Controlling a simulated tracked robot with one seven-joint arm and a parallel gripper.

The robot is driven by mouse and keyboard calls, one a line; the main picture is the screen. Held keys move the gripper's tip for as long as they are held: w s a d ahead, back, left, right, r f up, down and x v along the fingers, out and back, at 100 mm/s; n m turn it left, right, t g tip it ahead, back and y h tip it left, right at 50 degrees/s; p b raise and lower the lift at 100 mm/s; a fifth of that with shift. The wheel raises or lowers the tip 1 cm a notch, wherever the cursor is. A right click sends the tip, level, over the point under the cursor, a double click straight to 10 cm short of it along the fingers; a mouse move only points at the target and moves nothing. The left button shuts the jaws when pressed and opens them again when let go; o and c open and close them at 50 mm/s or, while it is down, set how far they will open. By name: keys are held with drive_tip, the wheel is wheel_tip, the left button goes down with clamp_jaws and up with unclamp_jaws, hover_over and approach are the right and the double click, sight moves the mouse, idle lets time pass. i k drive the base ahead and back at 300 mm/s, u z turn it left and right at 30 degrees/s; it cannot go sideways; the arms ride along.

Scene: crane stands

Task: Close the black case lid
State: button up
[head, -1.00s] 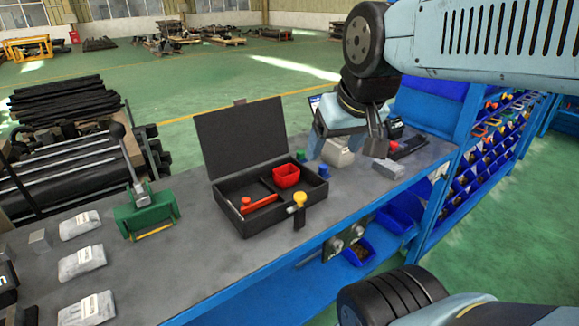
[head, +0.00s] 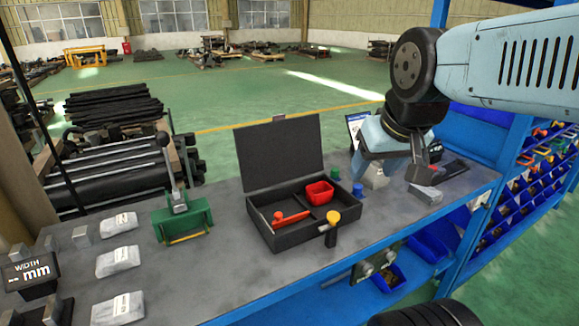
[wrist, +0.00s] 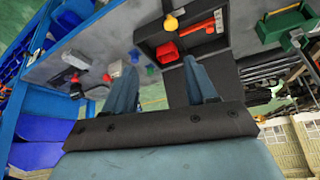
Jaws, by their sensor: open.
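The black case (head: 290,236) stands open on the grey workbench, its lid (head: 280,155) raised upright at the back. Inside lie a red bin (head: 319,193) and a red-handled tool (head: 291,219). A yellow-topped part (head: 333,217) stands at the front right wall of the case. My gripper (head: 424,172) is to the right of the case, above the bench, apart from the lid. In the wrist view my gripper (wrist: 162,85) shows two spread fingers with nothing between them, and the case (wrist: 190,32) appears beyond them, upside down.
A green press (head: 182,217) with a lever stands left of the case. Several grey packets (head: 118,261) lie at the bench's left. Small green (head: 334,174) and blue (head: 357,190) pieces stand right of the case. A grey block (head: 425,194) lies near my gripper.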

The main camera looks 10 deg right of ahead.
sight(281, 150)
drive_tip(key=u, duration=0.85)
drive_tip(key=i, duration=0.1)
drive_tip(key=z, duration=2.75)
drive_tip(key=k, duration=1.3)
drive_tip(key=u, duration=1.4)
drive_tip(key=i, duration=1)
